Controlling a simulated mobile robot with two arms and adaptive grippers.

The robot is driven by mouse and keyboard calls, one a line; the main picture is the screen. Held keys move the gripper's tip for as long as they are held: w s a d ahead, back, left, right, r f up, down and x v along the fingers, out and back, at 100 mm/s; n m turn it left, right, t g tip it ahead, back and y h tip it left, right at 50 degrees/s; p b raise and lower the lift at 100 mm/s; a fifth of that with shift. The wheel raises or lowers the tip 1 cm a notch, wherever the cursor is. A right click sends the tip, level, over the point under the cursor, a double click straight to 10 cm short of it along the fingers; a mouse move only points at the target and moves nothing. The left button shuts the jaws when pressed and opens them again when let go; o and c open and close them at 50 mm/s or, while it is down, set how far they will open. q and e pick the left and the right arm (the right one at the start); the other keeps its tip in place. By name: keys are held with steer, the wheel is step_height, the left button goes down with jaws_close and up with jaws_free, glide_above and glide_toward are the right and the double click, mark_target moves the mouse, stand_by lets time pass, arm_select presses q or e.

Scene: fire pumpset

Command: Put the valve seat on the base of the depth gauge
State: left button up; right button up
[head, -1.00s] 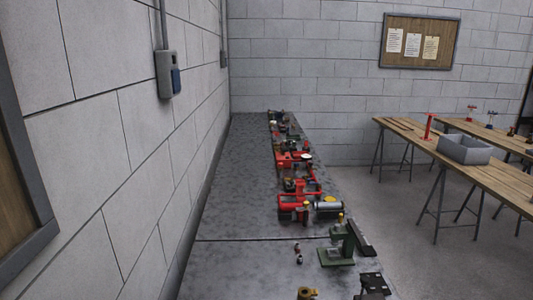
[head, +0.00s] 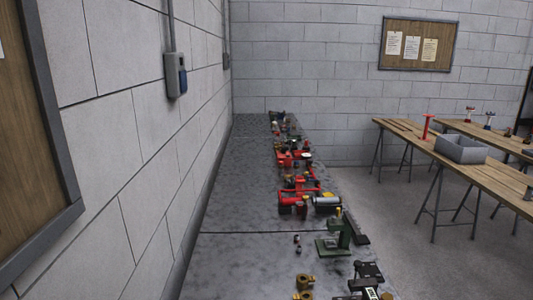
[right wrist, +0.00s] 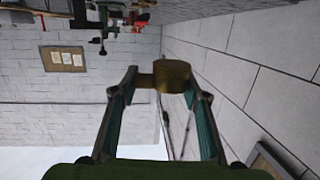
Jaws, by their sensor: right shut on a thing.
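In the right wrist view my right gripper (right wrist: 165,84) is shut on a small brass piece (right wrist: 174,74), a rounded body with a narrower stub to the left; I take it to be the valve seat. It is held in the air, clear of the bench. A green stand with a flat base and an upright column (head: 336,243), which looks like the depth gauge, stands on the grey bench in the head view. Its base (head: 327,248) looks bare. Neither of my grippers shows in the head view.
The long grey bench (head: 235,205) runs along the left wall, its left half clear. Red and black parts (head: 300,200) line its right side. Brass pieces (head: 304,281) and a black fixture (head: 369,272) are nearest. A grey bin (head: 461,150) sits on a wooden table.

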steer(key=shift+s+d+r+n+y, duration=0.15)
steer(key=shift+r+n+y, duration=0.1)
steer(key=shift+r, duration=0.15)
steer(key=shift+s+d+r+n+y, duration=0.15)
steer(key=shift+r+n+y, duration=0.1)
steer(key=shift+r, duration=0.15)
steer(key=shift+w+d+r+y, duration=0.1)
steer(key=shift+d+r+y, duration=0.15)
steer(key=shift+y, duration=0.25)
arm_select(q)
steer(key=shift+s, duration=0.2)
arm_select(e)
steer(key=w+d+r+n+g+y, duration=0.2)
steer(key=d+r+n+g+y, duration=0.3)
steer(key=r+n+y, duration=0.3)
step_height(320, 180, up, 2)
steer(key=shift+d+r+g+y, duration=0.15)
steer(key=shift+d+g+y, duration=0.2)
steer(key=shift+g+y, duration=0.25)
arm_select(q)
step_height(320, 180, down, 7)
steer(key=b, duration=0.6)
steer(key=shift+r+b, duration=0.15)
steer(key=shift+b, duration=0.25)
arm_select(e)
step_height(320, 180, down, 8)
steer(key=shift+r+h, duration=0.15)
steer(key=shift+h, duration=0.15)
